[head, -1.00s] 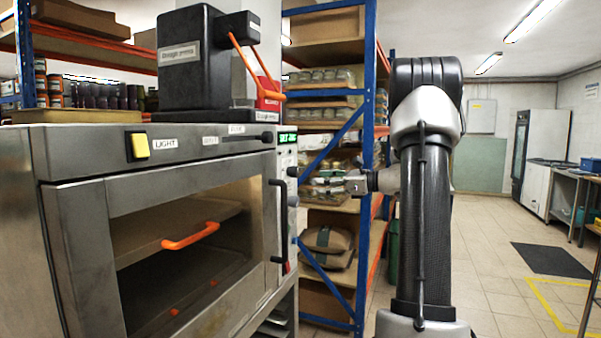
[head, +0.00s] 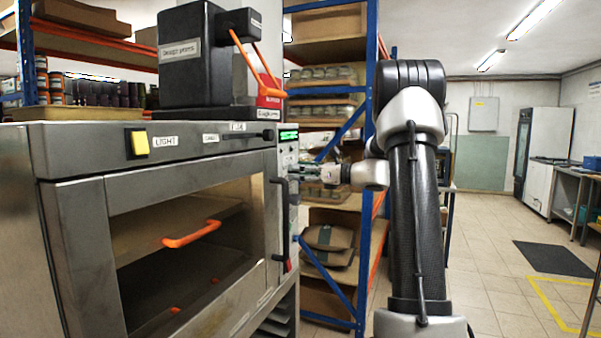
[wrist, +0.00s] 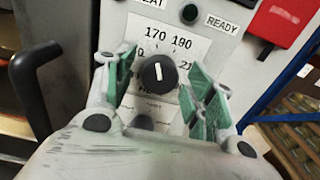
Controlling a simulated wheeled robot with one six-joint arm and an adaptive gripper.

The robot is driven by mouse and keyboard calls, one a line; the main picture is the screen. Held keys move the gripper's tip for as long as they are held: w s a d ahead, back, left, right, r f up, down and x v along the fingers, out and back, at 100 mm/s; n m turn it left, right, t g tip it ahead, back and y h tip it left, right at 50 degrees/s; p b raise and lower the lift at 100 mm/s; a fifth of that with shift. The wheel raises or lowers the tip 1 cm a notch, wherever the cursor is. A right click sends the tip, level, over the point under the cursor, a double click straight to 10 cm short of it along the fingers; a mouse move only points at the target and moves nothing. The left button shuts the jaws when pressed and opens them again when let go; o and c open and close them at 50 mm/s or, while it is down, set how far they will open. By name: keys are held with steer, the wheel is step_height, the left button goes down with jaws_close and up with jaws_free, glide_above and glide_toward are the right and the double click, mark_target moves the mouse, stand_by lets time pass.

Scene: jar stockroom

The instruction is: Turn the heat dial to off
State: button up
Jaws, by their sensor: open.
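The heat dial (wrist: 158,74) is a round black knob with a white pointer line, on a white scale plate with printed numbers such as 170 and 190. Its pointer stands close to upright in the wrist view. My gripper (wrist: 165,90) is open, with its green-padded fingers on either side of the dial; I cannot tell whether they touch it. In the head view my gripper (head: 318,172) is at the oven's control panel (head: 288,150), and the dial cannot be made out there.
The steel oven (head: 75,148) has a dark door handle (head: 280,225) just left of the panel. A black press (head: 190,60) stands on top. A blue-framed shelf (head: 368,60) stands close behind my gripper. A READY label (wrist: 221,23) sits above the dial. Open floor lies at the right.

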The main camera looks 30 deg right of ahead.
steer(key=c, duration=1)
steer(key=shift+c, duration=0.2)
steer(key=shift+n, duration=9.9)
